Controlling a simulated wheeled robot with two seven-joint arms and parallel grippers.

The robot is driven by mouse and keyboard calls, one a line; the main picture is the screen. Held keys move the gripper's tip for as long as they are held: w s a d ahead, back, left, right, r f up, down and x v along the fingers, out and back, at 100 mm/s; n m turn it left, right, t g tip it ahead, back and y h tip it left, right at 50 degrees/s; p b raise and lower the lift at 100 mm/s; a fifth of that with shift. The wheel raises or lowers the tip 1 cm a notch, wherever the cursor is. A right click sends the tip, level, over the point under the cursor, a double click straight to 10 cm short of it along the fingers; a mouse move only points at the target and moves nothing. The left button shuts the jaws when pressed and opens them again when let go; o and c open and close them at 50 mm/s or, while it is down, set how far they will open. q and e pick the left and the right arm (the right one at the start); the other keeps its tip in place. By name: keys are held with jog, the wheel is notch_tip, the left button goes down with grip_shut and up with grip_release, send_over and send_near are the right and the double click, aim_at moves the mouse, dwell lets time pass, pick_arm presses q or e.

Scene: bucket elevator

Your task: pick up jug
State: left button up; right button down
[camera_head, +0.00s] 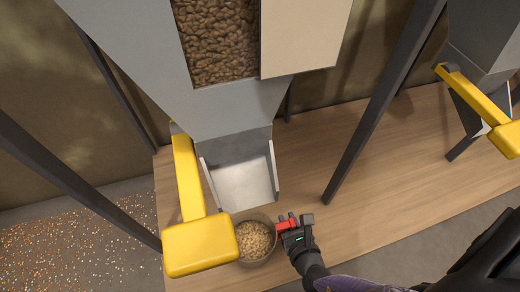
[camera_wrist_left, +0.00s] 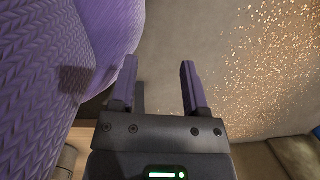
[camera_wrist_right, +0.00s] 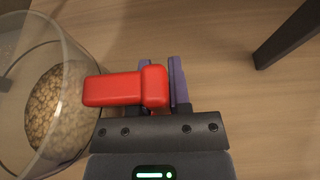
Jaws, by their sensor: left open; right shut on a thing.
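The jug (camera_head: 266,256) is a clear container with tan pellets in it. It stands under the metal chute at the front of the wooden platform, partly hidden by a yellow lever. Its red handle (camera_head: 287,225) points right. My right gripper (camera_head: 291,222) is at the handle, shut on it. In the right wrist view the jug (camera_wrist_right: 78,88) is at the left, and its red handle (camera_wrist_right: 125,89) reaches to my right gripper's fingers (camera_wrist_right: 176,85). In the left wrist view my left gripper (camera_wrist_left: 157,85) is open and empty, away from the jug.
A metal chute (camera_head: 242,183) hangs from a grey hopper just behind the jug. A yellow lever (camera_head: 200,245) overhangs the jug's left side. A dark post (camera_head: 380,110) stands right of it. Spilled grains (camera_head: 80,250) cover the floor left.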

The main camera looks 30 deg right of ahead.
jog(key=shift+r, duration=0.1)
dwell(0.4)
jog(key=shift+r, duration=0.1)
pick_arm(q)
jog(key=s+f+g+p, duration=0.1)
jog(key=s+p, duration=0.7)
jog(key=s, duration=1)
jog(key=shift+a+p, duration=0.15)
jog(key=shift+p, duration=0.2)
pick_arm(e)
notch_tip(320, 180, up, 10)
pick_arm(q)
jog(key=shift+s, duration=0.2)
pick_arm(e)
jog(key=shift+f, duration=0.2)
